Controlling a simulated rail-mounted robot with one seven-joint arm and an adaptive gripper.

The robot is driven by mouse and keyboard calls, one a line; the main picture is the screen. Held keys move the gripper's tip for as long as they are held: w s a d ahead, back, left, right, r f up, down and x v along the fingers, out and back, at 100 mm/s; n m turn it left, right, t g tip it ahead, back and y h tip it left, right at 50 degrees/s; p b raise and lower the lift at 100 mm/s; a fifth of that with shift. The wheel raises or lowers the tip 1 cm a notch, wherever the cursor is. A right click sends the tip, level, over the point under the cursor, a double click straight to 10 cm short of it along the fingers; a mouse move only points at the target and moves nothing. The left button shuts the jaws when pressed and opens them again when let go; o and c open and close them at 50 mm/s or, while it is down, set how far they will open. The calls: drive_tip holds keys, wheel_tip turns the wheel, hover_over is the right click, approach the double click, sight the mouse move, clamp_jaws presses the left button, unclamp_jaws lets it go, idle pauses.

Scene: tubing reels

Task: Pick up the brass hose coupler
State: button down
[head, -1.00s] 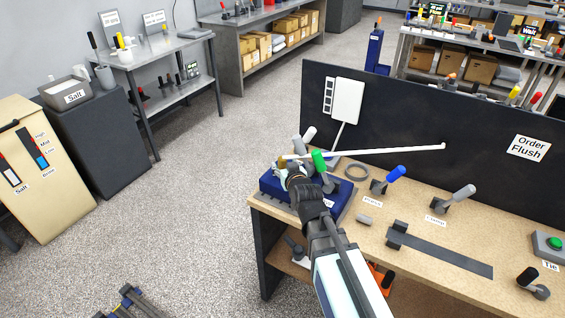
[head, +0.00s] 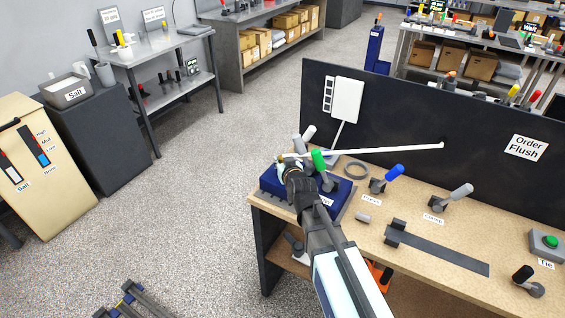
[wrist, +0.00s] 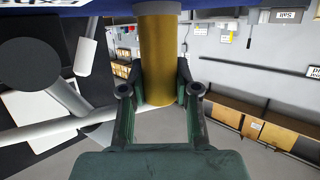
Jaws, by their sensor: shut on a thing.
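The brass hose coupler (wrist: 160,60) is a gold-coloured upright cylinder in the wrist view, with a pale band at its upper end near a blue surface. My gripper (wrist: 160,92) has one finger on each side of it and is shut on it. In the head view, only a small bit of the coupler (head: 281,160) shows past my gripper (head: 288,169), above the blue machine (head: 270,187). My gripper hides most of it, and I cannot tell whether it touches the machine.
Open floor lies left.

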sight(283, 156)
drive_tip(key=shift+r, duration=0.15)
wheel_tip(283, 156, up, 20)
drive_tip(key=b, duration=0.4)
idle(0.7)
idle(0.7)
